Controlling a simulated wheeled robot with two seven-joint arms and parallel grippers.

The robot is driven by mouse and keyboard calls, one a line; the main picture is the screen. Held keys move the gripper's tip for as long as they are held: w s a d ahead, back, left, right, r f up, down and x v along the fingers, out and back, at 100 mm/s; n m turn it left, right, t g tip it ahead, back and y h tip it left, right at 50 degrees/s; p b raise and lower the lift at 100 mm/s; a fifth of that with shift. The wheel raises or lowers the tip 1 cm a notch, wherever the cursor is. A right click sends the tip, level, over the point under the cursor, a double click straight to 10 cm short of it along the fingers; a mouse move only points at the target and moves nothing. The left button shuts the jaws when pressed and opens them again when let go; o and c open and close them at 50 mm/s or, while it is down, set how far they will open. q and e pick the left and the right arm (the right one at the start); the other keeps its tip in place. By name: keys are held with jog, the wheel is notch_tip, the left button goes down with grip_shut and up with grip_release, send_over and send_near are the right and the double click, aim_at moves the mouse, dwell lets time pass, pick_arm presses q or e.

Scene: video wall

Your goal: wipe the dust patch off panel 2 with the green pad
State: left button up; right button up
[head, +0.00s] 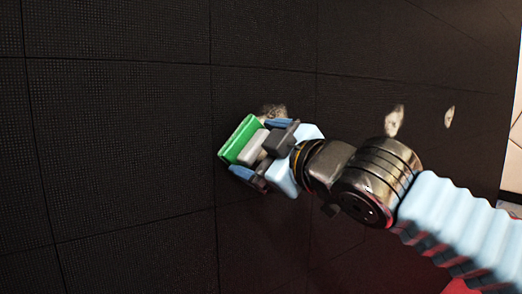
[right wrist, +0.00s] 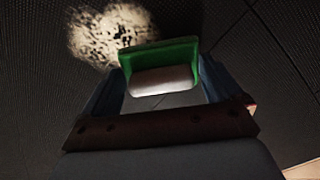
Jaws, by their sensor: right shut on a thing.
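The green pad (head: 240,139) has a pale grey grip on its back, and my right gripper (head: 266,154) is shut on it. The pad is at the dark panel wall; I cannot tell whether it touches. In the right wrist view the green pad (right wrist: 160,54) sits between the two fingers, with the pale grip (right wrist: 162,81) toward me. A speckled, pale dust patch (right wrist: 108,34) lies on the wall just beyond the pad's upper left. In the head view the dust patch (head: 273,111) shows partly behind the gripper. My left gripper is not in view.
The black video wall (head: 120,150) is divided by thin seams into large panels. Two more pale patches, one nearer (head: 394,120) and one smaller (head: 449,117), are on the wall to the right. A light wall lies past its right edge. The wall's left part is clear.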

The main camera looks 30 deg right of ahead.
jog(key=shift+w, duration=0.9)
